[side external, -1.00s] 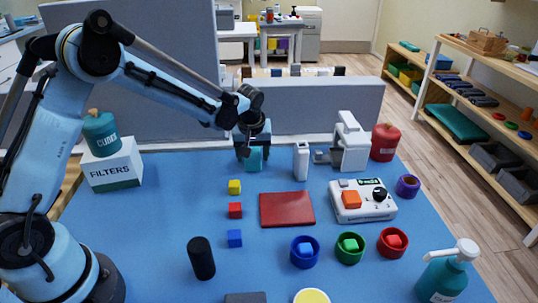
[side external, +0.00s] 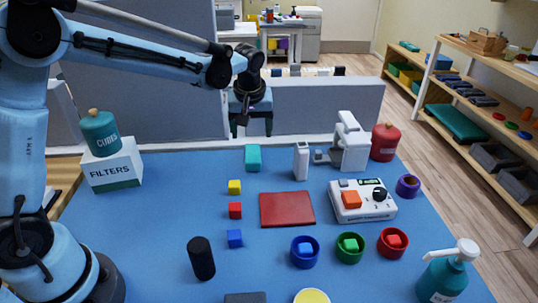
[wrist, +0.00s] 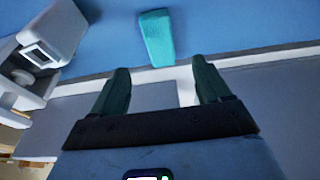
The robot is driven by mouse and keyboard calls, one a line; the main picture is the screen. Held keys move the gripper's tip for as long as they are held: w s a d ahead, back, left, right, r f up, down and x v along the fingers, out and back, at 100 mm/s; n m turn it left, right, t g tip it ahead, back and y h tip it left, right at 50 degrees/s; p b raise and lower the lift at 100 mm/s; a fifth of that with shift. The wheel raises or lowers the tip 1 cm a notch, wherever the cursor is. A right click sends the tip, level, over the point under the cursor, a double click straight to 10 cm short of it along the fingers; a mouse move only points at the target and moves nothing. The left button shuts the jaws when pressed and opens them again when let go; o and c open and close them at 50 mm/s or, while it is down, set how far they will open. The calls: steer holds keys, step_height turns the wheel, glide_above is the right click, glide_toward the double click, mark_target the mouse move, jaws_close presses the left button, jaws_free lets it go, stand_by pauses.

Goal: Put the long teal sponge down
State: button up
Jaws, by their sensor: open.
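The long teal sponge (side external: 253,157) lies on the blue table top near its back edge, behind the yellow cube. In the wrist view the sponge (wrist: 157,38) lies beyond the fingertips, apart from them. My gripper (side external: 251,130) is open and empty, raised above and behind the sponge, near the low grey partition. In the wrist view the two dark green fingers of my gripper (wrist: 157,75) stand wide apart with nothing between them.
A white device (side external: 350,145) and a small white block (side external: 300,161) stand right of the sponge. Yellow (side external: 234,187), red (side external: 235,210) and blue (side external: 235,238) cubes lie in front, beside a red mat (side external: 287,209). The grey partition (side external: 325,105) runs along the back edge.

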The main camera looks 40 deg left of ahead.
steer(key=s+d+r+m+t+h, duration=0.1)
steer(key=s+r+m+t, duration=0.1)
steer(key=s+r+m, duration=0.6)
steer(key=s+f+t, duration=0.1)
steer(key=s+f, duration=0.1)
steer(key=s, duration=0.3)
steer(key=s+d+f+m+t+h, duration=0.1)
steer(key=s+f+t, duration=0.1)
steer(key=s, duration=0.3)
steer(key=shift+s+d, duration=0.25)
steer(key=shift+s, duration=0.15)
